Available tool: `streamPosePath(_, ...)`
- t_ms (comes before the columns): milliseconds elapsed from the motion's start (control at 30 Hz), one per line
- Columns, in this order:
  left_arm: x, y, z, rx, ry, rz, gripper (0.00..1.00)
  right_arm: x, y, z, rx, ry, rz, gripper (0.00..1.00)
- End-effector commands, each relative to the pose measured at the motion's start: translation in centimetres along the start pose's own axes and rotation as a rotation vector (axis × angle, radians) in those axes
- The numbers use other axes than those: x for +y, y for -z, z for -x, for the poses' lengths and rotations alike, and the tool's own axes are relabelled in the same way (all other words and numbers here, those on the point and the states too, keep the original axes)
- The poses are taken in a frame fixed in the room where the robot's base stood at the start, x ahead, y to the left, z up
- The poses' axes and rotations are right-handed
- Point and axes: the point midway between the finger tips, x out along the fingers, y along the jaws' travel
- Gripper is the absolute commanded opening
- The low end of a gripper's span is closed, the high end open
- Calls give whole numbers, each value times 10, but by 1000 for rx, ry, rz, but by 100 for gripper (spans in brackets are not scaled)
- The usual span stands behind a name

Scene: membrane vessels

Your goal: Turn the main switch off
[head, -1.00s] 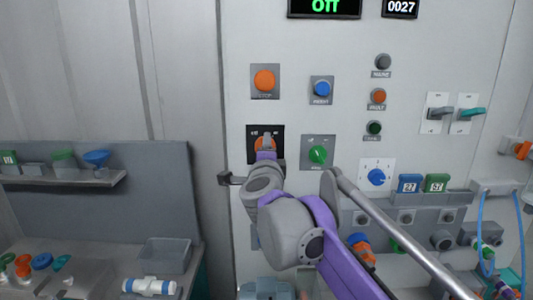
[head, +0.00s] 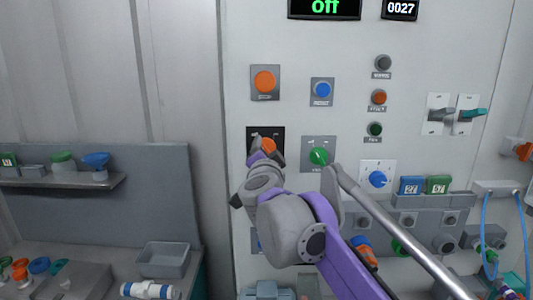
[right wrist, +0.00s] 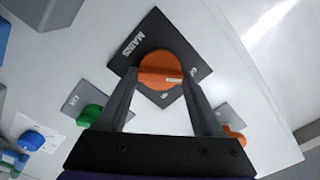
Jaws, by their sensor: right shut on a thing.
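The main switch is an orange round knob (head: 268,146) on a black square plate (head: 251,133) on the grey panel. The right wrist view shows the knob (right wrist: 160,68) up close on the plate (right wrist: 150,35) marked MAINS. My right gripper (head: 265,152) is at the knob, with a finger on each side of it, shut on it. The gripper is rolled at a slant and hides part of the knob in the head view. My left gripper is not in view.
A green knob (head: 318,156) is close to the right of my gripper. An orange button (head: 264,82) and a blue button (head: 322,89) are above. A blue dial (head: 377,179) and two levers (head: 440,115) are further right. A shelf (head: 60,181) is at left.

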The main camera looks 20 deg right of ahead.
Motion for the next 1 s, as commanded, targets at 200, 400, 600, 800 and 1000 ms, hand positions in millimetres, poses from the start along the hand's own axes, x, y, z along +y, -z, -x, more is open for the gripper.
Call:
streamPosePath(200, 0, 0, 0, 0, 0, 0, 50, 0, 0, 0, 1, 0, 28, 12)
streamPosePath(400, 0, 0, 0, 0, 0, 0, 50, 0, 0, 0, 1, 0, 32, 12)
streamPosePath(600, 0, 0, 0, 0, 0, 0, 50, 0, 0, 0, 1, 0, 31, 75)
streamPosePath(800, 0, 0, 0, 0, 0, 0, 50, 0, 0, 0, 0, 0, 30, 98)
streamPosePath(1000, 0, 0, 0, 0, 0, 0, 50, 0, 0, 0, 0, 0, 29, 98)
